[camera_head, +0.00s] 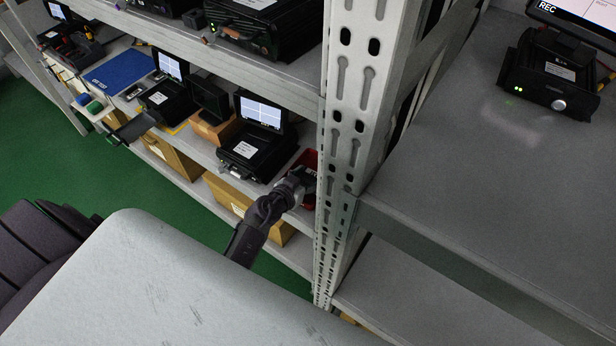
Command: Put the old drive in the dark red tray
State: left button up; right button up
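The dark red tray (310,158) sits on the middle shelf, against the perforated upright. The upright and my gripper hide part of it. My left gripper (302,178) reaches over the tray's near part, its fingers small and dark there. I cannot tell whether they are open or shut, or whether they hold anything. I cannot make out the old drive for certain. A black unit (249,152) with a raised, lit screen (262,112) stands just left of the tray. My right gripper is not in view.
The grey upright (345,150) stands close right of my gripper. Black units fill the shelf above. Further left are another screen unit (168,100), a blue mat (120,70) and cardboard boxes (172,155). The right-hand shelf (480,170) is mostly bare, with a black recorder (548,78) on it.

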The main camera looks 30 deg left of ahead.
pick_arm(q)
jog(key=shift+o, duration=1)
jog(key=shift+r, duration=0.1)
jog(key=shift+s+r, duration=0.2)
jog(key=shift+s, duration=0.05)
jog(key=p+v, duration=0.3)
jog(key=v, duration=0.8)
jog(key=shift+s, duration=0.25)
